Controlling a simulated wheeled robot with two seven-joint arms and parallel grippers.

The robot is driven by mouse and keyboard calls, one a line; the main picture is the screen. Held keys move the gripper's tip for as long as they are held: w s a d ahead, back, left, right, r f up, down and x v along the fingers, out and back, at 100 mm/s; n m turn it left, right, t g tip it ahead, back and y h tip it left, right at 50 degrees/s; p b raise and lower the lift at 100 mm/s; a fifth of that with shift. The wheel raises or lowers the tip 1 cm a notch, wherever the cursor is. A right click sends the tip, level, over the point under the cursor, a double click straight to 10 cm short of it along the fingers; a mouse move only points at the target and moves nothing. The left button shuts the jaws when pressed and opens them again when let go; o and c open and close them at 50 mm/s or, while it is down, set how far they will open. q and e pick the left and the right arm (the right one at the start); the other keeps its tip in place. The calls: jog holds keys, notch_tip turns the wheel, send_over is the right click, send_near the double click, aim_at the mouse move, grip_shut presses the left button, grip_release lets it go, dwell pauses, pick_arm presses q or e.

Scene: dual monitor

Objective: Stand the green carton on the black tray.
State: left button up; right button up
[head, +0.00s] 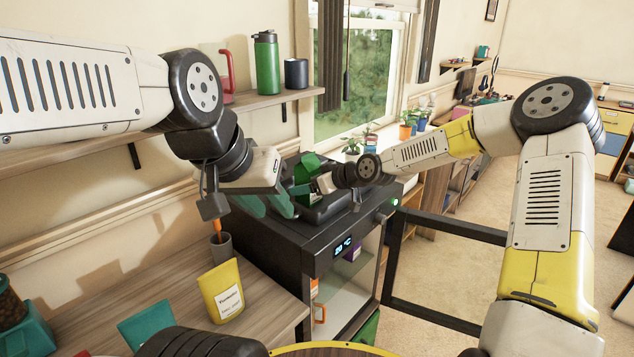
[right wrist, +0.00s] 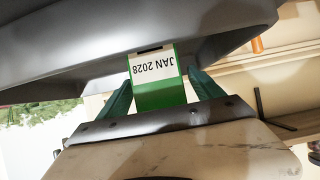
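The green carton (head: 305,167) is over the top of the black cabinet, partly hidden by my right gripper. In the right wrist view the carton (right wrist: 160,92) shows a white "JAN 2028" label, upside down in the picture. My right gripper (right wrist: 160,82) has its teal fingers on either side of the carton, with the tips seeming to touch it. The black tray (head: 326,211) lies on the cabinet top, beneath the right gripper; whether the carton touches it I cannot tell. My left gripper (head: 266,207) is open and empty, left of the tray, fingers pointing down.
The black cabinet (head: 262,250) has its glass door (head: 440,270) open to the right. A yellow pouch (head: 222,291) and a grey cup (head: 221,247) stand on the wooden counter. A green bottle (head: 266,64) stands on the wall shelf.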

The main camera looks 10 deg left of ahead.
jog(key=shift+r, duration=0.1)
jog(key=shift+d+r, duration=0.15)
jog(key=shift+d, duration=0.05)
jog(key=v, duration=1.1)
jog(key=s+d+f+h, duration=0.1)
jog(key=s, duration=0.1)
jog(key=s+d+f+g+h, duration=0.1)
jog(key=s+d+f+h, duration=0.1)
jog(key=s+f+h, duration=0.1)
jog(key=shift+s+d+f+g, duration=0.1)
jog(key=shift+s+d+g, duration=0.05)
jog(key=shift+s+g, duration=0.15)
jog(key=s+d+r+m+h, duration=0.1)
jog(key=s+d+r+m, duration=0.2)
jog(key=s, duration=0.5)
jog(key=s+d+r+m+h, duration=0.1)
jog(key=s+d+r+m, duration=0.3)
jog(key=s+d+r, duration=0.2)
jog(key=s+d+r+m+t+h, duration=0.1)
jog(key=s+d+r+m+h, duration=0.1)
jog(key=s+d, duration=0.5)
notch_tip(320, 180, up, 3)
jog(key=s+m, duration=0.1)
jog(key=s, duration=0.2)
jog(key=shift+f+m, duration=0.2)
jog(key=shift+m, duration=0.1)
jog(key=shift+w+d, duration=0.1)
jog(key=shift+c, duration=0.3)
